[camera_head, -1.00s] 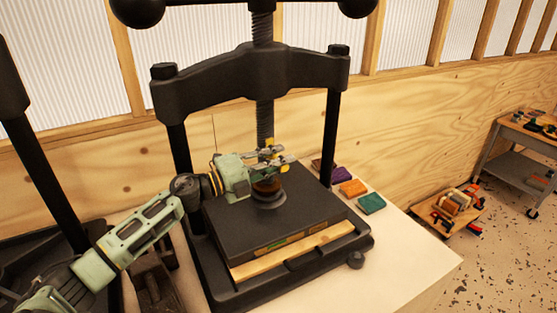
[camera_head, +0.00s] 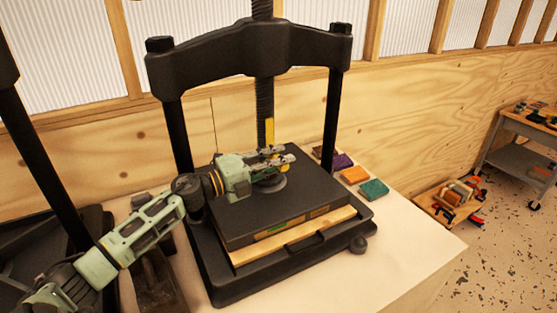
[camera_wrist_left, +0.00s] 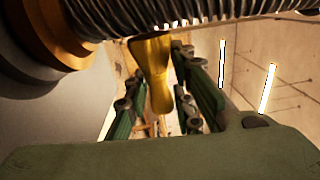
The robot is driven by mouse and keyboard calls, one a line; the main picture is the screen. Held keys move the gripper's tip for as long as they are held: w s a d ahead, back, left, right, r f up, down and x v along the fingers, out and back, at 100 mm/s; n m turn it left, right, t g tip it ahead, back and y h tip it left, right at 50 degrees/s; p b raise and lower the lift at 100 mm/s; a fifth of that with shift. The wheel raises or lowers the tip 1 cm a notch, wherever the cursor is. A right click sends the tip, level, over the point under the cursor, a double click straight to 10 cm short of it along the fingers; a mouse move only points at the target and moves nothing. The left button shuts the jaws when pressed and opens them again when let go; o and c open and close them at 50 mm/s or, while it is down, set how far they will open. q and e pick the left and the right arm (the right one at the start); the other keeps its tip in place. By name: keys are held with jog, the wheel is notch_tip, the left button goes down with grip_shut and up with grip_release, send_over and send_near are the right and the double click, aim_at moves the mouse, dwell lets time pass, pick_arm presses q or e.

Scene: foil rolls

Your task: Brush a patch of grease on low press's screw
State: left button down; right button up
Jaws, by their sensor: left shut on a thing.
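The low press's black threaded screw (camera_head: 264,94) runs down through the crossbar to a round foot on the dark pressing plate (camera_head: 235,207). My left gripper (camera_head: 287,157) is low beside the screw, just above the plate, and covers its lower end. It is shut on a yellow brush (camera_head: 269,131), which stands upright along the screw. In the left wrist view the brush (camera_wrist_left: 153,72) sits between the fingers, and the screw's threads (camera_wrist_left: 190,12) cross the top, close to the brush. I cannot tell whether they touch. No grease patch can be made out. My right gripper is out of view.
The press's crossbar (camera_head: 240,50) and two posts (camera_head: 332,120) frame the space around my left arm. Coloured blocks (camera_head: 374,188) lie on the white table right of the press. A second dark press stands at the left edge. The table's front right is clear.

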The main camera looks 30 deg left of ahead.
pick_arm(q)
jog(key=shift+f, duration=0.45)
jog(key=shift+w+r+p, duration=0.1)
jog(key=shift+r+p, duration=2.35)
jog(key=shift+r, duration=0.45)
jog(key=shift+r+p, duration=3.05)
jog(key=shift+r, duration=0.45)
jog(key=shift+f+b, duration=5)
jog(key=shift+f, duration=1.4)
jog(key=shift+r, duration=0.1)
jog(key=shift+s+d+p, duration=0.25)
jog(key=shift+d+p, duration=0.05)
jog(key=shift+p, duration=0.1)
jog(key=shift+s+d+p, duration=0.4)
jog(key=shift+s+d, duration=0.05)
jog(key=shift+d, duration=0.3)
jog(key=shift+s+d+p, duration=0.4)
jog(key=shift+s+d, duration=0.05)
jog(key=shift+d, duration=0.35)
jog(key=shift+s+d+p, duration=0.4)
jog(key=shift+s+d, duration=0.05)
jog(key=shift+d, duration=0.3)
